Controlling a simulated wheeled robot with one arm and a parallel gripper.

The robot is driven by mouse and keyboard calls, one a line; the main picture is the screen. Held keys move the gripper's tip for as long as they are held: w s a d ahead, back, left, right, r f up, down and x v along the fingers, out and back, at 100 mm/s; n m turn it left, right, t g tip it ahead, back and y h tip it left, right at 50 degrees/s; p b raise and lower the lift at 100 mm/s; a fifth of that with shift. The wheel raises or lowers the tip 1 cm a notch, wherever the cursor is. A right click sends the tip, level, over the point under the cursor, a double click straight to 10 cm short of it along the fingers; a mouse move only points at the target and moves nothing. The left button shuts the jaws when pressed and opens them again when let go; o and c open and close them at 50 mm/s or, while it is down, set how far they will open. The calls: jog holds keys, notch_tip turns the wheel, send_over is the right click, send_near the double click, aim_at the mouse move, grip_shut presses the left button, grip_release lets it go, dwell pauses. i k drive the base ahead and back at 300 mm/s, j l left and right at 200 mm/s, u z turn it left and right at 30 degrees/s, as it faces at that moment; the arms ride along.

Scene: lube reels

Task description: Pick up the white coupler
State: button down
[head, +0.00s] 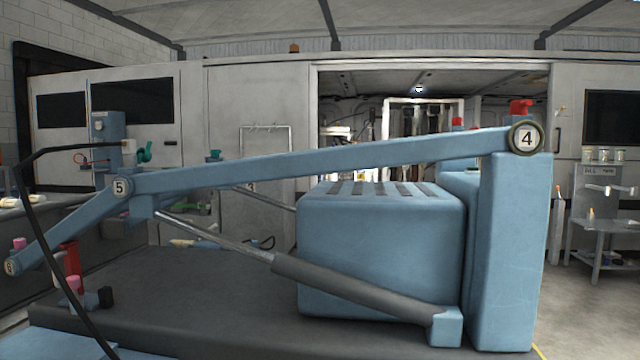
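I cannot make out the white coupler for sure. A small white piece (128,146) shows at the left beside a green fitting (144,153), in front of a blue upright box (108,130); it is too small to identify. Small pale parts (608,189) also show on a grey stand at the right, too small to tell apart. My blue arm crosses the view and runs down to the left edge. My gripper is outside the picture, so its state and what it is near are hidden.
A grey bench (30,285) runs along the left wall. A grey stand with a table top (607,225) is at the right. White cabinets (250,130) line the back, beside a wide opening into a lit room. Grey floor (590,310) is clear at the lower right.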

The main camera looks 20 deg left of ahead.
aim_at(129, 146)
jog(key=u, duration=2)
